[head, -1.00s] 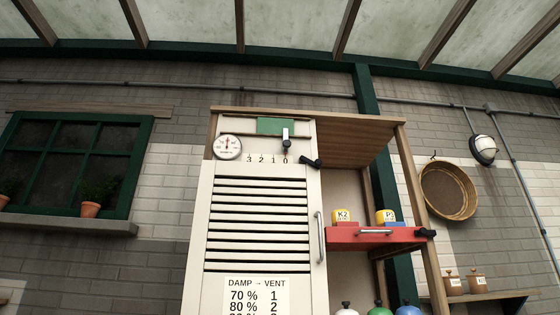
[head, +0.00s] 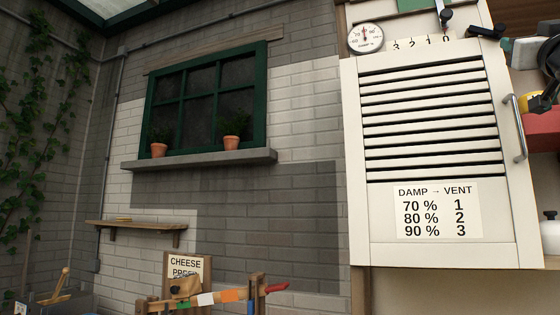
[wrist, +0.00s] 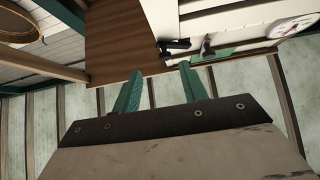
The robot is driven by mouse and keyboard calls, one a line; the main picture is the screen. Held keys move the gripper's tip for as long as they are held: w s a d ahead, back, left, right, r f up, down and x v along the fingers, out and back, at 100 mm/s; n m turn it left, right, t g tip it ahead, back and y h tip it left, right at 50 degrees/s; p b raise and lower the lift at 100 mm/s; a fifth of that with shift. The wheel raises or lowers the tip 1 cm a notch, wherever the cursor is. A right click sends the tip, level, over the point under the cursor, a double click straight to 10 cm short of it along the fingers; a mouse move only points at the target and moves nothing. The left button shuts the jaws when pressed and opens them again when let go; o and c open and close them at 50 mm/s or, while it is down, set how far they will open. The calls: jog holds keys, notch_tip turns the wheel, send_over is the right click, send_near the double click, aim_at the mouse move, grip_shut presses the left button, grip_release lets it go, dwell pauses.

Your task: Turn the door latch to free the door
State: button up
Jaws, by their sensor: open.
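The door (head: 435,260) is cream with dark louvre slots and appears shut. Its black latch (head: 486,32) sits at the door's top right corner, lying roughly sideways. In the wrist view the latch (wrist: 175,45) lies beyond my fingertips, near the wooden cabinet top panel. My gripper (wrist: 160,80) is open with two green fingers apart and nothing between them. In the head view my gripper (head: 507,46) enters from the right edge, just right of the latch and apart from it, partly cut off by the frame.
A vent slider (head: 444,15) with a number scale stands left of the latch, beside a round damp dial (head: 366,38). A metal handle (head: 515,128) is on the door's right side. The brick wall is at left.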

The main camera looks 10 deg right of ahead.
aim_at(502, 29)
jog(key=shift+n+t+y, duration=0.4)
jog(key=shift+n+t, duration=0.1)
jog(key=shift+t, duration=0.1)
jog(key=x, duration=0.8)
jog(key=shift+s+a+r, duration=0.1)
jog(key=shift+a+r, duration=0.2)
jog(key=shift+r, duration=0.2)
jog(key=shift+d, duration=0.1)
grip_shut()
